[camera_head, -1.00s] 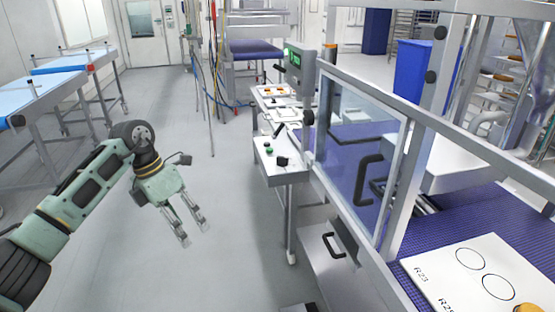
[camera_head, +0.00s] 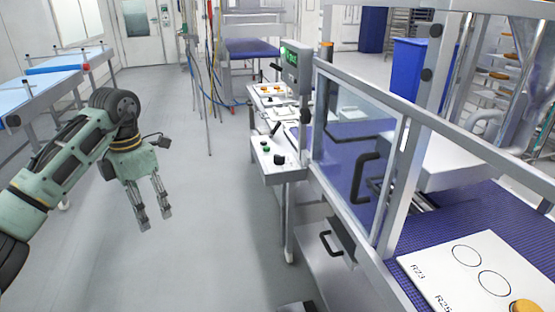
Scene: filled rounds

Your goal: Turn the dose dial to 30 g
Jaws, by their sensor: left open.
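My left gripper (camera_head: 154,218) is open and empty, pointing down over the bare floor at the left. It is well apart from the control shelf to its right. A black knob (camera_head: 280,159) stands on that white control shelf (camera_head: 283,176), near its front right; it looks like the dose dial. Its pointer and any scale marks are too small to read. A grey box with a green lit display (camera_head: 290,53) is mounted on the post above the shelf; its digits cannot be read. My right gripper does not show.
Green buttons (camera_head: 266,149) and a black lever (camera_head: 275,129) share the shelf with the knob. A clear guard door (camera_head: 345,150) with a black handle stands right of it. A white board (camera_head: 455,262) lies on the blue belt. The floor between gripper and shelf is clear.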

